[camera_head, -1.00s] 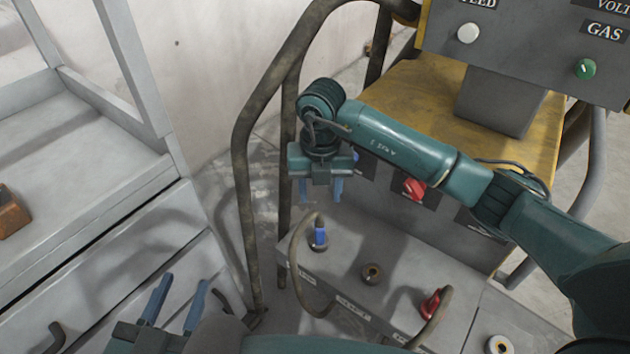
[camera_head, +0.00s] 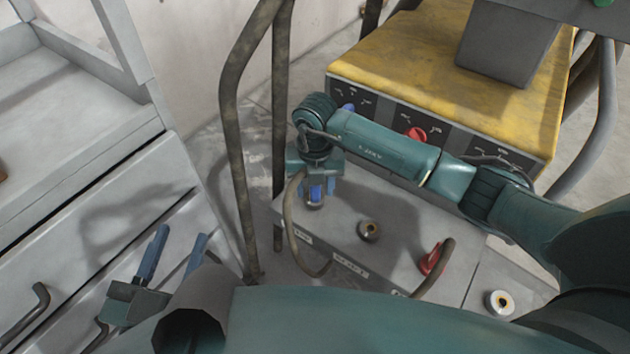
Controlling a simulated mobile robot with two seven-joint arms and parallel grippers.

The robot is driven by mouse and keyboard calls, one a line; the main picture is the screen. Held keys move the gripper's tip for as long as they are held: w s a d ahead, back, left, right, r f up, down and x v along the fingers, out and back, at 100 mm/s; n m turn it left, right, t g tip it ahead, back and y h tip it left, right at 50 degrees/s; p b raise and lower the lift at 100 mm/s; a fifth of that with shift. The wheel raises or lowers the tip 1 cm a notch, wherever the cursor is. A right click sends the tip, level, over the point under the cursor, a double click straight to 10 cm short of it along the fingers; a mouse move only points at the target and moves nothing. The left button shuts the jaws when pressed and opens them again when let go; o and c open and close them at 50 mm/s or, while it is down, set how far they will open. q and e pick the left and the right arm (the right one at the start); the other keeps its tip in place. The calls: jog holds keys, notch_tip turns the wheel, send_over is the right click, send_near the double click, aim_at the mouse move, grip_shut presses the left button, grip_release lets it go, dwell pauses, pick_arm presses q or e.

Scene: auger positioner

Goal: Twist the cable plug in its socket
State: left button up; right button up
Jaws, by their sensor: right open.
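The blue cable plug (camera_head: 316,193) stands in its socket (camera_head: 314,206) near the left end of the grey box (camera_head: 340,222). A brown cable (camera_head: 288,220) loops from it down the box's front. My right gripper (camera_head: 317,186) points down over the plug, with its blue fingers open at either side of it. The gripper body hides the plug's top, and I cannot tell whether the fingers touch it. My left gripper (camera_head: 172,255) is open and empty at the lower left, in front of the grey drawers and away from the plug.
An empty socket (camera_head: 369,231) sits right of the blue plug, then a red plug (camera_head: 431,260) with its cable, then another socket (camera_head: 499,303). A yellow-topped unit (camera_head: 410,60) with a red switch (camera_head: 416,134) stands behind. A metal tube frame (camera_head: 235,140) rises at the left.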

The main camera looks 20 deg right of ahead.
jog(key=shift+c, duration=0.3)
grip_shut()
jog(key=shift+r+m+p, duration=0.15)
jog(key=shift+m+p, duration=0.5)
jog(key=shift+m, duration=0.05)
jog(key=shift+m+p, duration=0.8)
jog(key=shift+m, duration=0.7)
jog(key=shift+o, duration=0.3)
grip_release()
